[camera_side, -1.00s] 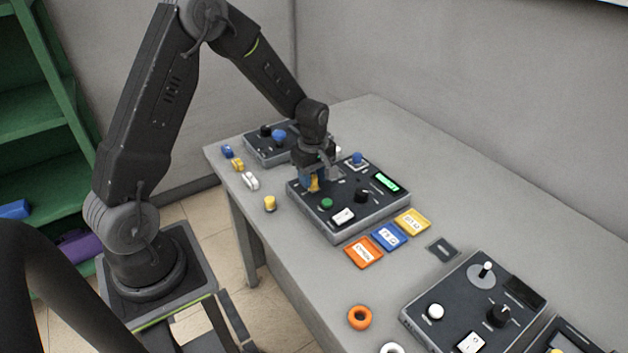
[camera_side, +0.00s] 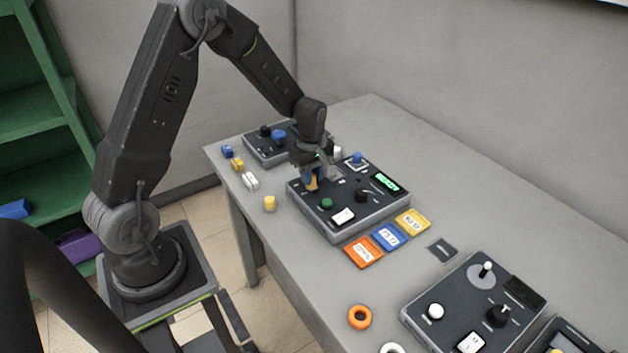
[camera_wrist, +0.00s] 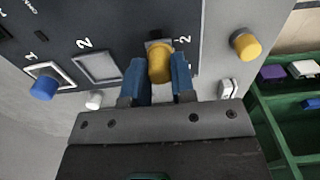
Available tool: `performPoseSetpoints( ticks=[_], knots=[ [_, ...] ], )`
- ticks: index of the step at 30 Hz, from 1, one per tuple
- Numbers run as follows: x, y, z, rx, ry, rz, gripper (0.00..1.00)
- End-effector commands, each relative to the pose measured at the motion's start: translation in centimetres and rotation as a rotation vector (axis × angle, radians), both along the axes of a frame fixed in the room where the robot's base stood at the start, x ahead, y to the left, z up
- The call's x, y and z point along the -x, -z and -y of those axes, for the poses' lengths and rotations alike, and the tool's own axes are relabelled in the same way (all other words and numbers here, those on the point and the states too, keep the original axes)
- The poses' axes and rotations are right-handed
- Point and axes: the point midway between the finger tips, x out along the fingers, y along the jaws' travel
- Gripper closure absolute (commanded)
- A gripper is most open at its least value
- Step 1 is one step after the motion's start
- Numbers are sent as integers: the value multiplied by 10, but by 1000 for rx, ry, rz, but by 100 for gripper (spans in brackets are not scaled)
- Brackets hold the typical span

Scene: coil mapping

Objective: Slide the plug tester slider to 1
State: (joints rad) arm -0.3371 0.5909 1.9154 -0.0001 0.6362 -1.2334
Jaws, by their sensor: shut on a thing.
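The plug tester panel (camera_side: 385,212) is a dark box on the table in the side view, with a lit green display (camera_side: 386,183). In the wrist view a yellow knob (camera_wrist: 160,64) sits between the two blue fingertips of my gripper (camera_wrist: 158,80), which is shut on it. A mark "2" is printed just right of the knob. My gripper also shows in the side view (camera_side: 314,180), down at the panel's left rear part. The slider's track is mostly hidden by the knob and fingers.
The panel also carries a blue plug (camera_wrist: 43,88) in the socket marked 1, an empty socket marked 2 (camera_wrist: 97,67), a green button (camera_side: 327,203) and a black knob (camera_side: 362,195). A yellow peg (camera_side: 270,203) stands on the table left of the panel. Colored cards lie in front.

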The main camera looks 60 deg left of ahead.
Motion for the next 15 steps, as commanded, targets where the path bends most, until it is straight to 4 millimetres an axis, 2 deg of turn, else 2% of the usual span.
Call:
performPoseSetpoints(
  ticks=[15],
  knots=[
    [0,-1,-16,-1,-1,2,93]
  ],
)
